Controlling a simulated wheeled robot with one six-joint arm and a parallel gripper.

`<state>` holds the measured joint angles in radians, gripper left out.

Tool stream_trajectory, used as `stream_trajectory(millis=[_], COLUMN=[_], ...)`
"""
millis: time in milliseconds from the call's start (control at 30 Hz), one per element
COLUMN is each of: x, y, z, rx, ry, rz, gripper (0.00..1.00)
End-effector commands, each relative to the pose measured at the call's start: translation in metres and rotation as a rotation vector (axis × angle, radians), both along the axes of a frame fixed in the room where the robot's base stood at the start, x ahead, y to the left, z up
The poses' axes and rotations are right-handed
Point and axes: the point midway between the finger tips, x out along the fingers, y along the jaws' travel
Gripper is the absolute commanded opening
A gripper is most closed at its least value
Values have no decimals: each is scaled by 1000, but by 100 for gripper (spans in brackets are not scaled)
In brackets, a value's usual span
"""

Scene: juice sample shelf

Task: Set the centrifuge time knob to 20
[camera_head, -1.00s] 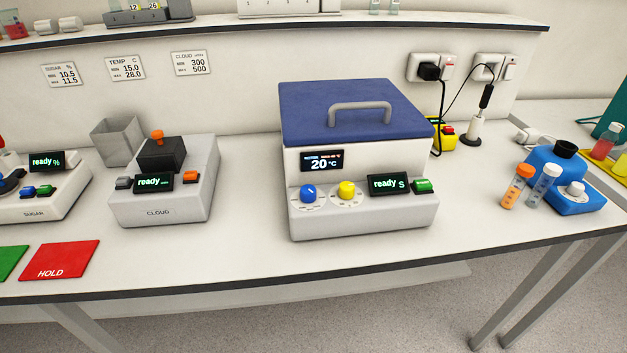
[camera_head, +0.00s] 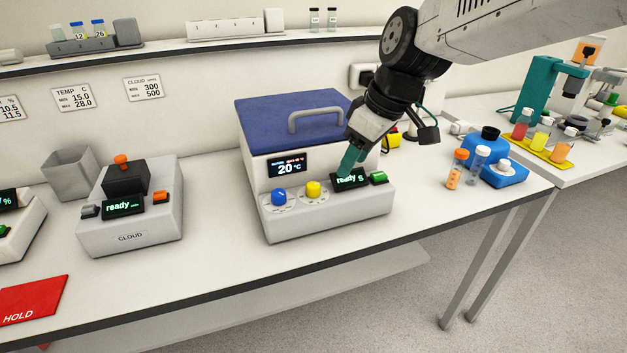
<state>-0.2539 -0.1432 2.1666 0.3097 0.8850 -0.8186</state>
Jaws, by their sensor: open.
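The centrifuge (camera_head: 335,222) is a light grey box with a blue lid (camera_head: 268,125) and a handle, and the lid is shut. Its front ledge carries a blue knob (camera_head: 279,198) on the left and a yellow knob (camera_head: 313,189) to its right. Dial marks ring both knobs, too small to read, and I cannot tell which one is for time. The upper display (camera_head: 287,166) reads 20 °C. The lower display (camera_head: 346,181) reads "ready s". My gripper (camera_head: 350,161) is open and empty, its teal fingers pointing down before the centrifuge's right front, up and right of the yellow knob.
A green button (camera_head: 378,178) sits right of the lower display. The cloud meter (camera_head: 130,238) stands to the left. An orange-capped tube (camera_head: 456,169) and a blue holder (camera_head: 503,173) stand to the right. The bench in front of the centrifuge is clear.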

Motion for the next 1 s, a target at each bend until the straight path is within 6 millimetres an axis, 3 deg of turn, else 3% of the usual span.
stream_trajectory(millis=[100,200,367,700,1000], x=[25,35,41,50,52], y=[27,39,47,64,68], z=[-10,-15,-29,-76,-87], rx=[11,16,17,17,17], ry=[-33,-50,-55,-55,-58], rz=[99,142,158,156,154], gripper=[50,50,50,50,50])
